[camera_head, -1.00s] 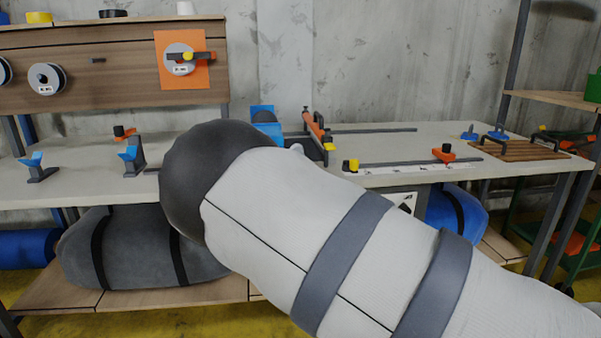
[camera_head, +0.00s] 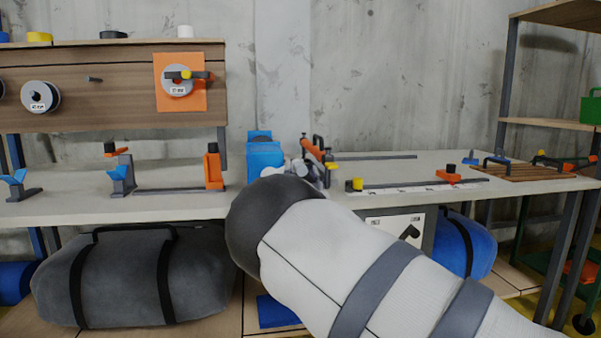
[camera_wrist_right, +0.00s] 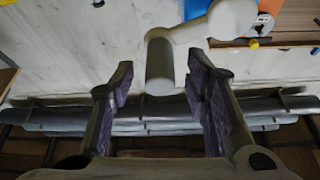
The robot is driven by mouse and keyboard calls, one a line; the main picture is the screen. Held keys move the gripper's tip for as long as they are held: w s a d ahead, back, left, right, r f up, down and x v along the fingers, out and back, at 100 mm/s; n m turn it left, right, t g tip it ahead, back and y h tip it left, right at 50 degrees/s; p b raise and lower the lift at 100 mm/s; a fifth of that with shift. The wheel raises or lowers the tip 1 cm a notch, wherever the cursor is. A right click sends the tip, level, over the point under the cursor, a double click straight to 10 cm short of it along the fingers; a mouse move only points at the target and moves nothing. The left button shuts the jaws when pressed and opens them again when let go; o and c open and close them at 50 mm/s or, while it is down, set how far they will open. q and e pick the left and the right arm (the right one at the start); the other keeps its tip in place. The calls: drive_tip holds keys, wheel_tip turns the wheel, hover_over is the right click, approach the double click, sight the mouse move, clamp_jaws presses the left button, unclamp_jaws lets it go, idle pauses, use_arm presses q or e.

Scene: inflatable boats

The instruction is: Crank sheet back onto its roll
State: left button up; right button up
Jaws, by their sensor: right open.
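A light grey crank (camera_wrist_right: 232,18) with a darker round handle (camera_wrist_right: 160,66) shows in the right wrist view. My right gripper (camera_wrist_right: 158,78) is open, with one finger on each side of the handle's lower end. The fingers look apart from it. In the head view my right arm reaches to the bench and hides most of that gripper. A blue block-like part (camera_head: 265,156) stands on the bench just behind my wrist, with grey parts beside it that I cannot tell apart. I cannot make out the sheet or its roll for sure. My left gripper is out of view.
The pale bench (camera_head: 90,203) carries an orange upright clamp (camera_head: 213,168), blue-topped stands (camera_head: 122,175) and a ruler strip (camera_head: 410,186). A grey bag (camera_head: 130,275) lies on the shelf below.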

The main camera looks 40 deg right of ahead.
drive_tip(key=shift+x, duration=0.95)
clamp_jaws()
